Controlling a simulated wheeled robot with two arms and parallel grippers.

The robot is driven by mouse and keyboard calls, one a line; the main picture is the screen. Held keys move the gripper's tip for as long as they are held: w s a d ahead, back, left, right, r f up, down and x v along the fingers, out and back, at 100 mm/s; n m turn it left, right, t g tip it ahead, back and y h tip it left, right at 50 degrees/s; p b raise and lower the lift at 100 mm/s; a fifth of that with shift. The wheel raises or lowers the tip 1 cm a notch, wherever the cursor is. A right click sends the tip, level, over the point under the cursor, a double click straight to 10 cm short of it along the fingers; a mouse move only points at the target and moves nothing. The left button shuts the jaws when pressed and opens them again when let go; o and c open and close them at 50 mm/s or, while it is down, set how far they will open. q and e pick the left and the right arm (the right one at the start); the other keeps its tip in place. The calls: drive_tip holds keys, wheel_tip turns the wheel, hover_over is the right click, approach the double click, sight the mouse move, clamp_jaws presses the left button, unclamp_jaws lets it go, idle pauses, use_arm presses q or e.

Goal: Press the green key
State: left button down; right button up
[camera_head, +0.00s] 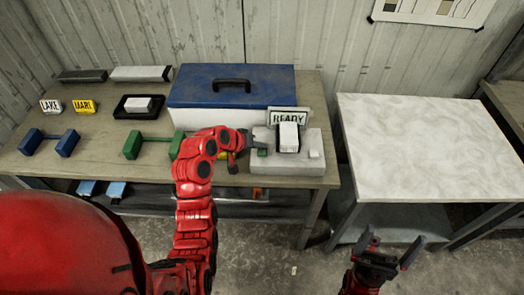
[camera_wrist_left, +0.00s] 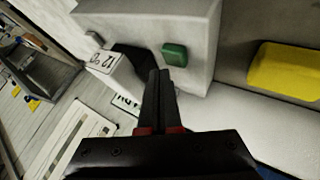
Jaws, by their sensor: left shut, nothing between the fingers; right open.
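The green key (camera_head: 262,152) sits on the left part of a pale grey device (camera_head: 285,167) at the right end of the wooden bench. In the left wrist view the green key (camera_wrist_left: 174,54) stands out from the device's pale face (camera_wrist_left: 205,15). My left gripper (camera_head: 246,138) is shut and empty, right by the key. In the wrist view its fingertips (camera_wrist_left: 160,72) lie just beside the key's lower edge; I cannot tell whether they touch it. My right gripper (camera_head: 388,247) is open and empty, low in front of the white table.
A READY sign (camera_head: 289,118) stands behind the device, and a blue-lidded box (camera_head: 230,86) behind my left forearm. A yellow block (camera_wrist_left: 285,70) is close to the device. Green (camera_head: 133,145) and blue (camera_head: 66,144) dumbbell-shaped pieces lie left. The white table (camera_head: 420,150) is bare.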

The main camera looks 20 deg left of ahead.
sight(260, 153)
idle(0.5)
use_arm(q)
drive_tip(key=shift+f+b, duration=0.4)
drive_tip(key=shift+b, duration=0.05)
drive_tip(key=shift+f+b, duration=0.45)
drive_tip(key=shift+f, duration=0.1)
idle(0.5)
idle(0.3)
drive_tip(key=shift+r+p, duration=0.35)
drive_tip(key=shift+r, duration=0.6)
drive_tip(key=shift+r, duration=0.1)
drive_tip(key=shift+r+p, duration=0.95)
drive_tip(key=shift+r, duration=1.5)
drive_tip(key=shift+f, duration=0.1)
